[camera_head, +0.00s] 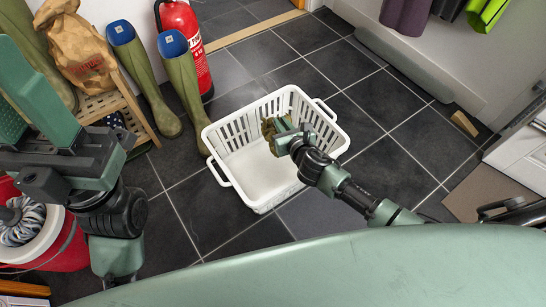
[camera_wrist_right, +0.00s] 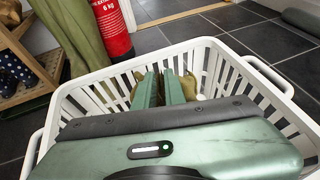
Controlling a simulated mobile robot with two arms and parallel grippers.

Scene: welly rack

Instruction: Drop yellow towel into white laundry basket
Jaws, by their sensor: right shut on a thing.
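The white laundry basket (camera_head: 222,178) stands upright on the dark tiled floor, with slotted sides and handles. It also fills much of the right wrist view (camera_wrist_right: 215,45). My right gripper (camera_head: 275,133) is over the basket, inside its outline in the head view. It is shut on the yellow towel (camera_head: 267,128), which looks olive-brown and crumpled. In the right wrist view, folds of the towel (camera_wrist_right: 191,86) show on both sides of the green fingers (camera_wrist_right: 160,88); the rest is hidden. My left gripper (camera_head: 35,100) is at the left edge, away from the basket; its finger gap is unclear.
Green wellies (camera_head: 184,85) and a red fire extinguisher (camera_head: 186,40) stand behind the basket. A wooden rack (camera_head: 130,105) with a brown paper bag (camera_head: 78,45) is at the left. A red bucket (camera_head: 70,250) is front left. Tiles right of the basket are clear.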

